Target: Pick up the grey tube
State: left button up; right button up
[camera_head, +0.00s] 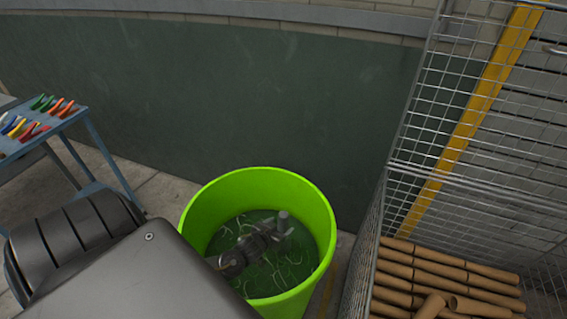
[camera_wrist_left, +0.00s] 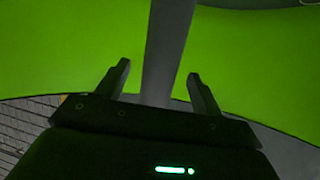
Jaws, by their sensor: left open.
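A grey tube (camera_head: 283,218) stands in a bright green bucket (camera_head: 190,220), with its upper end showing. My left gripper (camera_head: 272,236) is down inside the bucket, close to the tube. In the left wrist view the tube (camera_wrist_left: 168,40) runs between the two spread fingers of my left gripper (camera_wrist_left: 159,72), with gaps visible at both sides. The bucket's green wall (camera_wrist_left: 60,60) fills the background there. The tube's lower part is hidden by the gripper in the head view. My right gripper is not in view.
A wire cage (camera_head: 440,140) with stacked brown cardboard tubes (camera_head: 450,275) stands right of the bucket. A blue table (camera_head: 85,112) with coloured clips is at the left. A dark green wall (camera_head: 230,90) rises behind. Pale strands lie in the bucket.

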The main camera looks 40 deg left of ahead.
pick_arm(q)
jog(key=b+x, duration=0.1)
jog(key=x, duration=0.2)
jog(key=shift+s+f+b, duration=0.2)
jog(key=shift+b, duration=0.15)
jog(key=shift+w, duration=0.4)
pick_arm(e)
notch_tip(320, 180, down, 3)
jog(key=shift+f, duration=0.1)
pick_arm(q)
jog(key=shift+r, duration=0.1)
jog(key=shift+c, duration=0.5)
jog(key=c, duration=1.2)
